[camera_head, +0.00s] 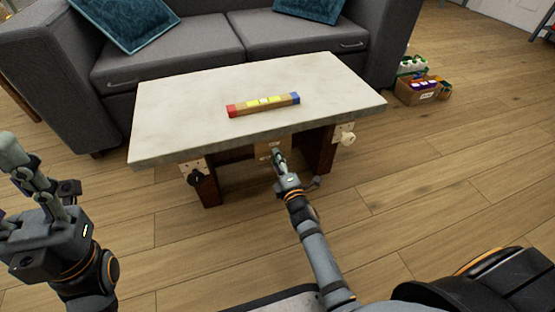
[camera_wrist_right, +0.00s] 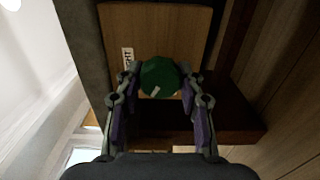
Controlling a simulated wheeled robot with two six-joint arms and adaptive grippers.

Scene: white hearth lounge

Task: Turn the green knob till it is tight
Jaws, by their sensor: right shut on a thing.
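The green knob (camera_wrist_right: 160,77) shows in the right wrist view, on a wooden panel (camera_wrist_right: 185,35) under the tabletop. It has a pale mark near its lower edge. My right gripper (camera_wrist_right: 160,92) has one finger on each side of the knob and is shut on it. In the head view my right gripper (camera_head: 278,158) reaches under the front edge of the table (camera_head: 180,100), and the knob is hidden there. My left gripper (camera_head: 22,165) is held up at the left, away from the table; its jaw opening is not clear.
A black knob (camera_head: 195,178) and a white knob (camera_head: 347,139) sit on pale plates at the table's front corners. A bar with red and blue ends (camera_head: 263,104) lies on the tabletop. A grey sofa (camera_head: 180,50) stands behind. A filled box (camera_head: 418,91) is at the right.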

